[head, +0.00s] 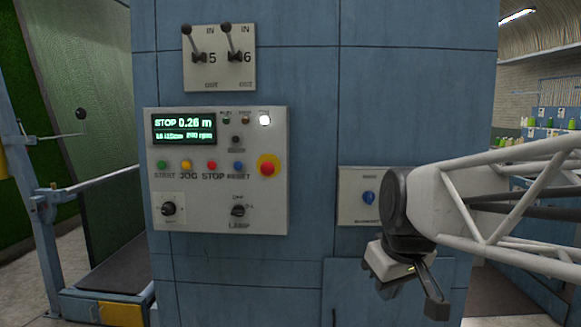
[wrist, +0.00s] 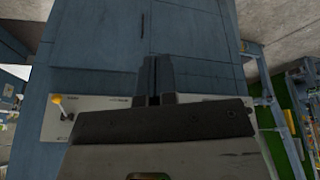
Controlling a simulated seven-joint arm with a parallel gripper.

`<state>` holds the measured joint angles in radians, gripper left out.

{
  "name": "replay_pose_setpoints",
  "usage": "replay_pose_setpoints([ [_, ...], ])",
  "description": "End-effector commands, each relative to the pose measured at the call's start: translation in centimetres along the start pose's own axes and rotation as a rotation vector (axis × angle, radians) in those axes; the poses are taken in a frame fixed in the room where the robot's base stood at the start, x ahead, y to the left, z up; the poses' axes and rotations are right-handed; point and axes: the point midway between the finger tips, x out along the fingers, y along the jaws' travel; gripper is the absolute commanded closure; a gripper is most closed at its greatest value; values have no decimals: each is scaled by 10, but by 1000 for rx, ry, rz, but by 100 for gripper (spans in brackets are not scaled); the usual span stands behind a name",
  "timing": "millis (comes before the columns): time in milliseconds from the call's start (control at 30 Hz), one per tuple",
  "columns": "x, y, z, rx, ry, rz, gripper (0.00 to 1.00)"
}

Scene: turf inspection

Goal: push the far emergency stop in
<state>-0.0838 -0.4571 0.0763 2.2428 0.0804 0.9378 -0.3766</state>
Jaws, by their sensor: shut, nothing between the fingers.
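A red mushroom-head emergency stop (head: 267,166) on a yellow ring sits at the right side of the grey control panel (head: 275,210) in the head view. It is the only one I can make out; I cannot tell whether it is the far one or whether it is pressed. My gripper (head: 437,308) is low and right of that panel, apart from it and tilted downward. Its fingers also show in the wrist view (wrist: 157,72), shut and empty in front of blue cabinet panels. No emergency stop shows in the wrist view.
Two black levers (head: 207,42) stand on a plate above the panel. A small plate with a blue knob (head: 368,198) is just left of my arm. A rail (head: 90,187) runs along the left. The wrist view shows a yellow-tipped lever (wrist: 57,101).

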Motion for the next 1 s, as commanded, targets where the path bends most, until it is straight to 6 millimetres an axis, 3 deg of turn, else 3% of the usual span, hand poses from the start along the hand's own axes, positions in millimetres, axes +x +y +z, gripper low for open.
replay_pose_setpoints([
  [100,-10,0,-40,-88,27,-12,100],
  [467,-39,-8,-154,-360,119,-40,100],
  [1000,-72,-40,-317,-765,271,-52,100],
])
